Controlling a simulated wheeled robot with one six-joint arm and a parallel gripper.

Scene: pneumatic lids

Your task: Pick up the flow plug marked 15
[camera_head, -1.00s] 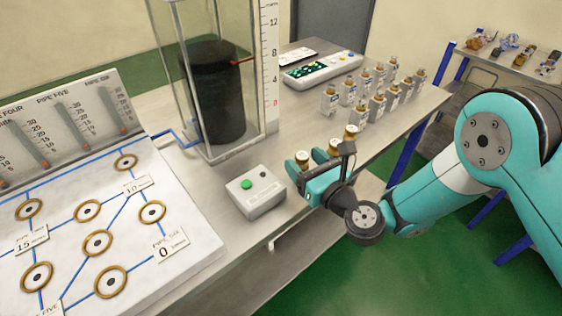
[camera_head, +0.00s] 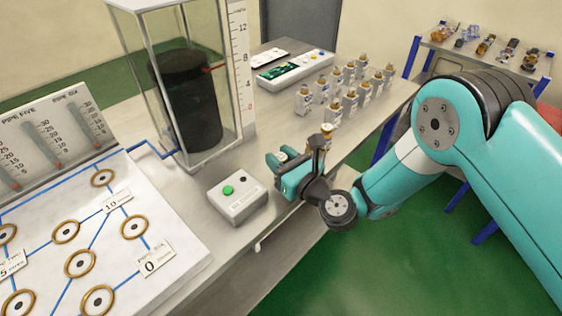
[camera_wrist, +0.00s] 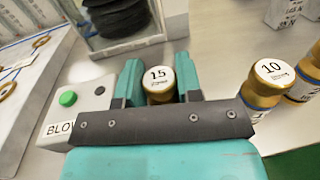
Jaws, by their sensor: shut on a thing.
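The flow plug marked 15 (camera_wrist: 158,77) has a white round top and a brass body. It shows between the two teal fingers of my gripper (camera_wrist: 158,84) in the wrist view. My gripper is shut on it. In the head view my gripper (camera_head: 281,161) is over the near edge of the bench, just right of the button box, and the plug's lower part is hidden. A plug marked 10 (camera_wrist: 267,80) stands just to the right of my gripper. Another brass plug (camera_wrist: 306,80) is partly cut off at the right edge.
A button box (camera_head: 238,197) with a green button stands left of my gripper. A glass tank (camera_head: 170,90) is behind it. Several labelled bottle-like pieces (camera_head: 304,100) stand farther back. A sloped panel with brass rings (camera_head: 134,227) is at the left.

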